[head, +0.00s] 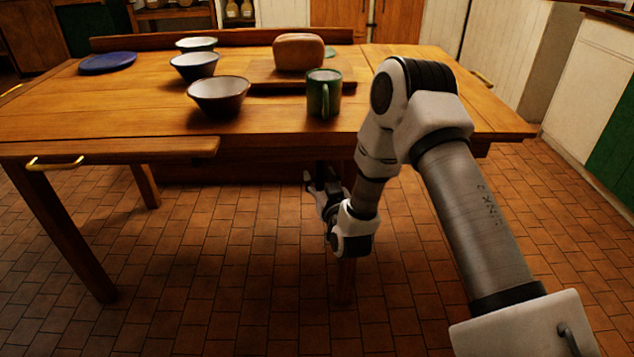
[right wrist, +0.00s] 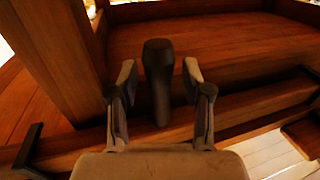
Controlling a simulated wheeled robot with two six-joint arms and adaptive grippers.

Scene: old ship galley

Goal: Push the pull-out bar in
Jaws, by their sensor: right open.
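A dark bar with a thicker, knob-like end (right wrist: 158,85) stands between the fingers of my right gripper (right wrist: 160,100) in the right wrist view; I take it for the pull-out bar. The fingers are open, one on each side of it, with visible gaps. In the head view my right gripper (head: 322,190) is low, below the front edge of the wooden table (head: 130,118), by a table leg. The bar cannot be made out there. My left gripper is not in view.
A wooden board with a brass handle (head: 55,163) juts out at the table's front left. A green mug (head: 323,95) and a bowl (head: 218,97) stand near the front edge. Wooden beams (right wrist: 250,110) surround my right gripper. The tiled floor in front is clear.

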